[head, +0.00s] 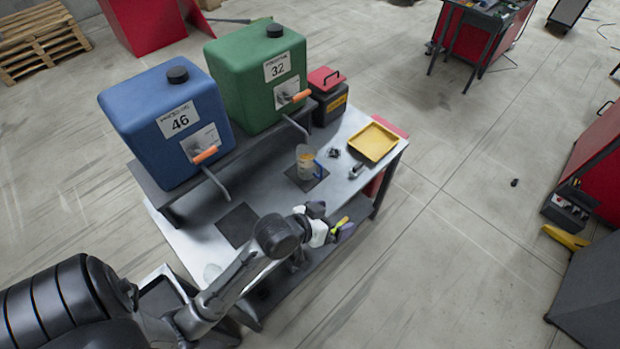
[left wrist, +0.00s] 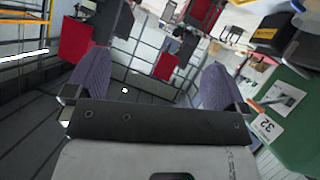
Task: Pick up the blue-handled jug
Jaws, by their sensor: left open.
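The blue-handled jug (head: 305,161) stands upright on a dark square mat (head: 316,182) on the metal bench, below the green tank's spout. It is clear, with something orange showing on or in it, and its blue handle points right. My left gripper (head: 332,220) is open and empty near the front edge of the bench, apart from the jug and nearer to me. In the left wrist view my open left gripper (left wrist: 150,85) shows two purple finger pads wide apart with nothing between them. The jug is not visible there. My right gripper is not in view.
A blue tank (head: 150,125) and a green tank (head: 235,85) stand on a raised shelf, spouts reaching over the bench (head: 190,232). A yellow tray (head: 373,142), small dark parts and a red-lidded box (head: 328,100) lie beyond the jug. A second dark mat (head: 238,226) is bare.

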